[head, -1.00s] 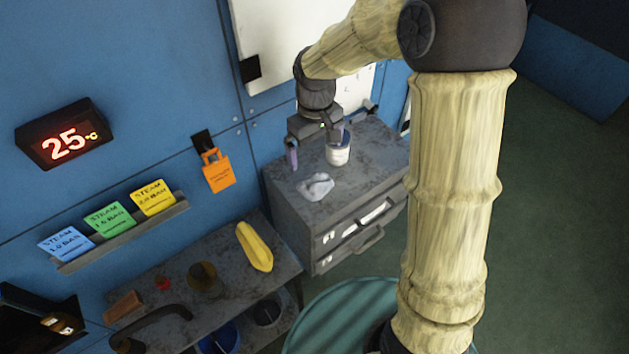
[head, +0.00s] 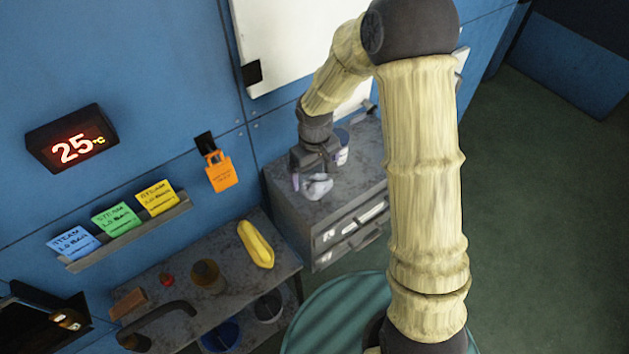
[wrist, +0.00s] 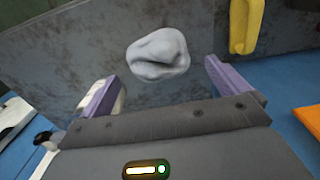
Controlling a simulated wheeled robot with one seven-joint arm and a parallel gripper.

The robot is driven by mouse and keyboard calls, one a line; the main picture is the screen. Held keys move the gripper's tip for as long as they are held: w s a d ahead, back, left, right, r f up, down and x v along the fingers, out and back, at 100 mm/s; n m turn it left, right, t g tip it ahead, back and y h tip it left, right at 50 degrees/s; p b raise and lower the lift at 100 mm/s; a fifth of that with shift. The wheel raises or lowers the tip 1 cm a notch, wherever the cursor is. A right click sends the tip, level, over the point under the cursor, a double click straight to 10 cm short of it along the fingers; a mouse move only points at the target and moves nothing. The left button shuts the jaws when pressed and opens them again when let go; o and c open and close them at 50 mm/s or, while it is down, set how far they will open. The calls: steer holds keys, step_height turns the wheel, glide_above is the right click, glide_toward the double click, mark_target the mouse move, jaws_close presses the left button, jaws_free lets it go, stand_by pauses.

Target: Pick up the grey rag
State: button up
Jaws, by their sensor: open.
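The grey rag (head: 317,186) is a crumpled light-grey lump on the worn grey top of the drawer cabinet (head: 290,222). My gripper (head: 312,182) is over the cabinet top, close to the rag. In the wrist view the rag (wrist: 158,55) lies ahead of my gripper (wrist: 160,90), between the lines of its two purple fingers. The fingers are wide apart with nothing between the tips. I cannot tell the exact height of the tips above the rag.
A white tin (head: 341,150) stands behind my gripper on the cabinet. A blue wall (head: 150,60) stands behind.

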mark_target(314, 181)
steer(key=shift+f+p, duration=0.55)
steer(key=shift+f, duration=1.25)
steer(key=c, duration=0.9)
